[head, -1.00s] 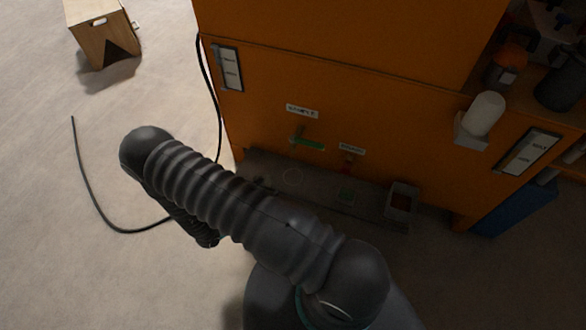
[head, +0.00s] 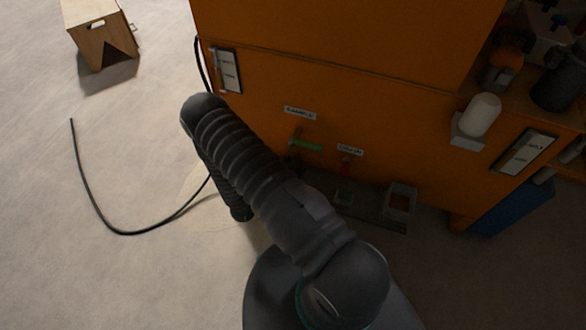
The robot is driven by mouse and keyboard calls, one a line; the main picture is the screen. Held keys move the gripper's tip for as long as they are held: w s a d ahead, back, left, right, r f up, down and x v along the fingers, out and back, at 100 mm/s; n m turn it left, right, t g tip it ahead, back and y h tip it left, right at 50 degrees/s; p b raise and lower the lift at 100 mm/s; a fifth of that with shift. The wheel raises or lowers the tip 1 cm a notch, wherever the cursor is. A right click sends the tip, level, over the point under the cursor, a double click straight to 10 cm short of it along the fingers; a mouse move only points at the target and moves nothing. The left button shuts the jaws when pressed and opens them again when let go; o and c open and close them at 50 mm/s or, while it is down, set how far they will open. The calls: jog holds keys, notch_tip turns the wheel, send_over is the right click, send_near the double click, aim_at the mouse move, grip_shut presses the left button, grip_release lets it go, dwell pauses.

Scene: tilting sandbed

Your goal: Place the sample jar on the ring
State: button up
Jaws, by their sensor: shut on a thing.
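My dark ribbed arm crosses the middle of the head view, in front of the orange cabinet's lower front. My gripper is not visible; the forearm drops behind the upper arm and its end is hidden. I cannot see the sample jar. The low grey ledge (head: 371,212) runs along the foot of the cabinet. The ring, a faint circle on that ledge, is now covered by my arm. A green-handled valve (head: 306,145) sits on the cabinet under a white label, just right of my arm.
The orange cabinet (head: 400,125) stands behind the ledge. An open grey box (head: 400,198) stands on the ledge's right end. Left floor is mostly clear.

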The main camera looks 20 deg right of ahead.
jog(key=shift+f, duration=0.25)
jog(key=shift+f, duration=0.1)
jog(key=shift+f, duration=0.1)
jog(key=o, duration=1.2)
jog(key=shift+c, duration=0.2)
jog(key=shift+r, duration=0.2)
